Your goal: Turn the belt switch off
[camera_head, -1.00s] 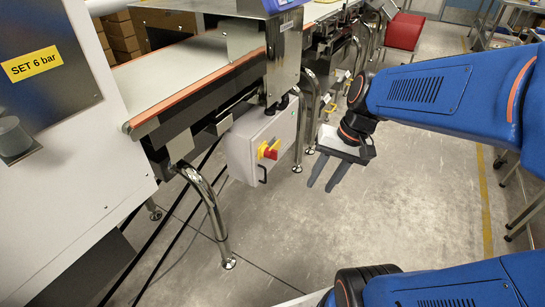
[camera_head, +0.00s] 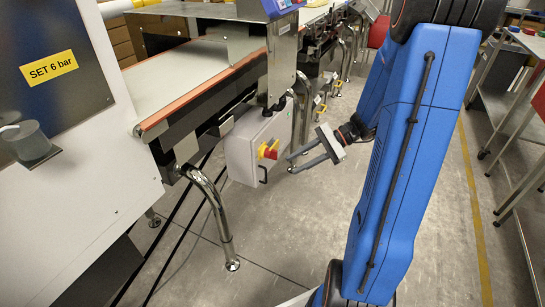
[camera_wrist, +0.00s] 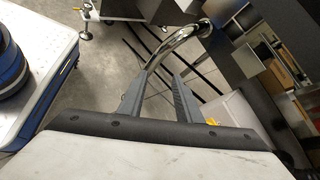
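The belt switch (camera_head: 268,150) is a red rotary knob on a yellow backing, on the front of a light grey switch box (camera_head: 241,158) under the conveyor. My gripper (camera_head: 290,163) is open and empty, just right of the box, its two fingers pointing left toward the switch, apart from it. In the wrist view my gripper (camera_wrist: 157,80) shows both fingers spread with nothing between them. A bit of yellow from the switch (camera_wrist: 212,122) peeks out beside the right finger; the rest is hidden. The switch box (camera_wrist: 240,115) lies partly behind that finger.
The conveyor belt (camera_head: 185,75) with an orange edge runs above the box. A bent chrome leg (camera_head: 214,200) stands left of the box. A white cabinet (camera_head: 85,170) fills the left side. Floor right of the box is clear; a metal cart (camera_head: 505,90) stands at the far right.

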